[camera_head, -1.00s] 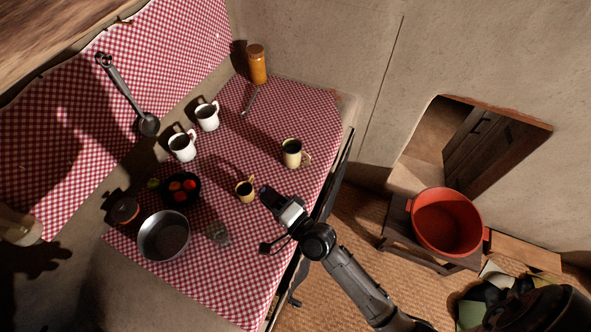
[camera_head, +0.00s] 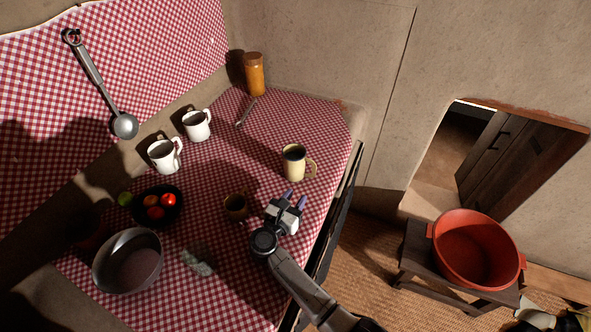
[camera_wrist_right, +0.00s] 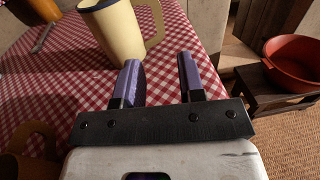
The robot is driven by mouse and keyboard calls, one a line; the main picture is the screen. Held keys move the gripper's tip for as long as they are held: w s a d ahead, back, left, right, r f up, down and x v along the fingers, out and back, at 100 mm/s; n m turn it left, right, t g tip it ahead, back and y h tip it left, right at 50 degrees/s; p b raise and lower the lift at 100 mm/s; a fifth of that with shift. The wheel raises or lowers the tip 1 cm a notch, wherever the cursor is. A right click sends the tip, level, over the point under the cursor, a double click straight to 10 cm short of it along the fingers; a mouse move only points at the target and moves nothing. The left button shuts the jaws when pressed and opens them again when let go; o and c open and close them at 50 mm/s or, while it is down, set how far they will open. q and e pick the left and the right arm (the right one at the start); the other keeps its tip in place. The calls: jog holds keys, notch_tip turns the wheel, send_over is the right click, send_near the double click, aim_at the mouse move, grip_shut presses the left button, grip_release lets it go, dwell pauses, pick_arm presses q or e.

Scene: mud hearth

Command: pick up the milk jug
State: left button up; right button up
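The milk jug looks to be the cream-yellow jug (camera_head: 293,163) with a handle on its right side, upright on the checked cloth. It also shows at the top of the right wrist view (camera_wrist_right: 113,30), its handle turned right. My right gripper (camera_head: 294,199) is open and empty, in front of the jug and apart from it. Its two purple fingertips (camera_wrist_right: 160,72) point toward the jug, a little right of its body and below its handle. My left gripper is not in view.
A small brown mug (camera_head: 235,206) stands just left of my right gripper. White mugs (camera_head: 164,156), a dark fruit bowl (camera_head: 172,213), a metal pan (camera_head: 128,264) and an orange jar (camera_head: 254,75) stand farther left and back. A red pot (camera_head: 478,250) sits on a low stool.

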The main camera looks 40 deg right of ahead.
aim_at(314, 171)
jog(key=x, duration=0.6)
jog(key=shift+w+d, duration=0.1)
jog(key=shift+d, duration=0.05)
jog(key=shift+b+x, duration=0.5)
jog(key=shift+x, duration=2.4)
jog(key=shift+w+f, duration=0.1)
jog(key=shift+w, duration=0.05)
grip_shut()
